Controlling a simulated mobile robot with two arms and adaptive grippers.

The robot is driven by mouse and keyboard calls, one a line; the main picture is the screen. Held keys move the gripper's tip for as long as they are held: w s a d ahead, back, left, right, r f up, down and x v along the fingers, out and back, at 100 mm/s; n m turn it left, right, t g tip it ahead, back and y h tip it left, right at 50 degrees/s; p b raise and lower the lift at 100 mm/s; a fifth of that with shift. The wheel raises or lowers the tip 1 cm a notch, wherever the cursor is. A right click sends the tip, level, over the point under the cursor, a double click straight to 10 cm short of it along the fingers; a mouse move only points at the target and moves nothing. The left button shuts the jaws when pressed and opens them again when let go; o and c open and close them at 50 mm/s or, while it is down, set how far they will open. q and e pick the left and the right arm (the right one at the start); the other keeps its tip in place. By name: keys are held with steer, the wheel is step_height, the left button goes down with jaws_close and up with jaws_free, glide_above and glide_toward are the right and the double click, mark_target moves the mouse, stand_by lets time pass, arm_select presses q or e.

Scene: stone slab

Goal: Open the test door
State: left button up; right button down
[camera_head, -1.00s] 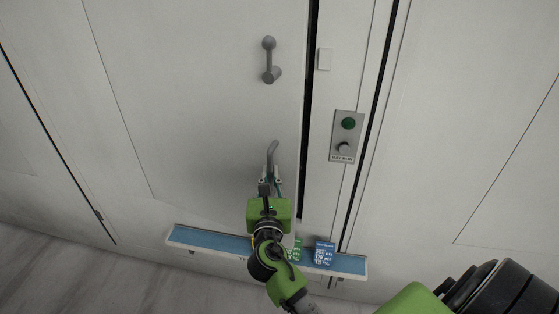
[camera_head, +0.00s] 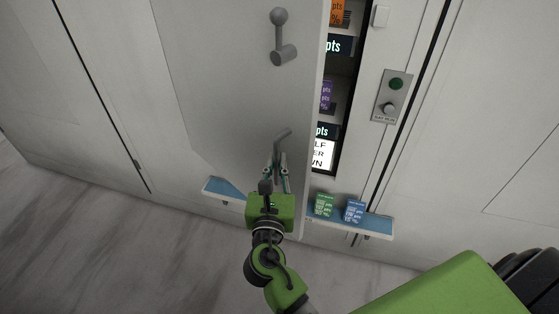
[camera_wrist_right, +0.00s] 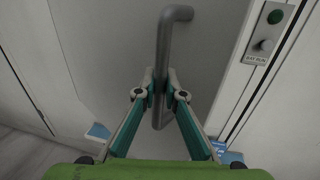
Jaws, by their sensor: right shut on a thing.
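The test door (camera_head: 235,100) is a pale grey panel, swung partly open toward me. A gap along its right edge shows the bay inside. A grey bar handle (camera_head: 283,139) sits low on the door, and it also shows in the right wrist view (camera_wrist_right: 166,50). My right gripper (camera_head: 273,165) is shut on the lower part of this handle; in the right wrist view its fingertips (camera_wrist_right: 161,88) lie on both sides of the bar. My left gripper is not in view.
Inside the bay (camera_head: 325,105) are printed labels and boxes. A control plate (camera_head: 391,97) with a green button and a knob is right of the opening. A blue-topped ledge (camera_head: 378,224) below carries a green box (camera_head: 324,205) and a blue box (camera_head: 354,211). Floor at lower left is clear.

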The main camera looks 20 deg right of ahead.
steer(key=c, duration=2.1)
jaws_free()
steer(key=v, duration=1.2)
